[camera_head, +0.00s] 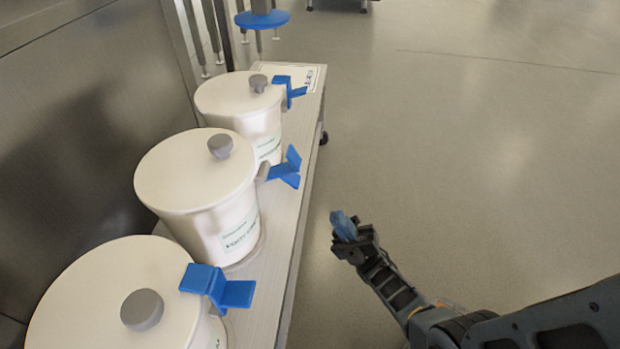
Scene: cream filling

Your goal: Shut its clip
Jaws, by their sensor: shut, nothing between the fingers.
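Three white lidded pots stand in a row on a narrow bench: near pot (95,295), middle pot (185,180) and far pot (230,95). Each has a grey lid knob and a blue clip. The near clip (218,286) and far clip (287,86) have a plate reaching the lid edge. The middle clip (286,167) stands out from its pot, its two flaps splayed away from the lid. My gripper (343,224) is shut and empty, with bluish fingertips, over the floor right of the bench. It is apart from every pot.
The bench (270,268) has a narrow bare strip along its right edge. A metal wall (80,110) stands close behind the pots on the left. A flat labelled card or plate (300,76) lies at the bench's far end. The floor (470,130) on the right is clear.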

